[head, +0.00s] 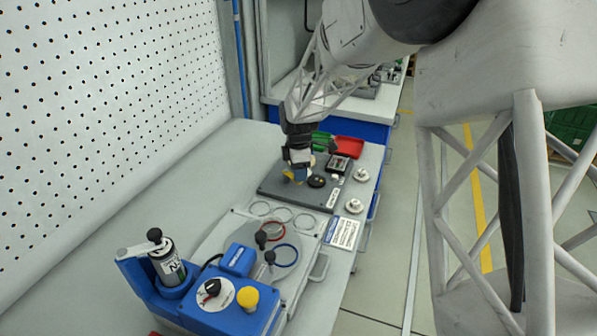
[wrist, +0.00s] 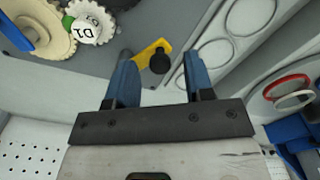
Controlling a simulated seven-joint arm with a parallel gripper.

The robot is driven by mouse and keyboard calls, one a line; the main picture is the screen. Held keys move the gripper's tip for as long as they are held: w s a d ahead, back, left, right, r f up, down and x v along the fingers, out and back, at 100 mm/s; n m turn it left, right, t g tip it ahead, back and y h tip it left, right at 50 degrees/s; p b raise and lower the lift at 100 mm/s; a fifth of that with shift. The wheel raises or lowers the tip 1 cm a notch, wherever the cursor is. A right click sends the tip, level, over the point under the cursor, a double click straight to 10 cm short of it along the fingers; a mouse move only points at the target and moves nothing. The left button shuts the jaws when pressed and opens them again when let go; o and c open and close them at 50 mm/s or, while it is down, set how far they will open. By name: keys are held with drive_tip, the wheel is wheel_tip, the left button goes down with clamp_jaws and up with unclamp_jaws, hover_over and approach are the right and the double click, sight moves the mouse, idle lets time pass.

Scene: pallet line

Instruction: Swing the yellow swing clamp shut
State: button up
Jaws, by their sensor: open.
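The yellow swing clamp (wrist: 146,51) shows in the wrist view as a short yellow bar with a round black knob (wrist: 160,62) at one end. In the head view a bit of yellow clamp (head: 289,174) shows at the left end of the dark grey plate (head: 325,203), partly hidden by my gripper. My gripper (wrist: 160,58) is open, with its two blue fingers apart and nothing held. In the wrist view the knob appears between the fingertips; I cannot tell whether they touch it. In the head view my gripper (head: 298,178) is low over the plate.
Beside the clamp in the wrist view are a white wheel (wrist: 91,26) and a beige gear (wrist: 45,28). A red tray (head: 348,147) and a green tray (head: 320,140) lie behind the plate. A blue box with a yellow button (head: 247,297) stands nearer. Bench at left is clear.

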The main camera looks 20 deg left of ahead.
drive_tip(key=shift+f, duration=0.25)
drive_tip(key=shift+c, duration=0.2)
clamp_jaws()
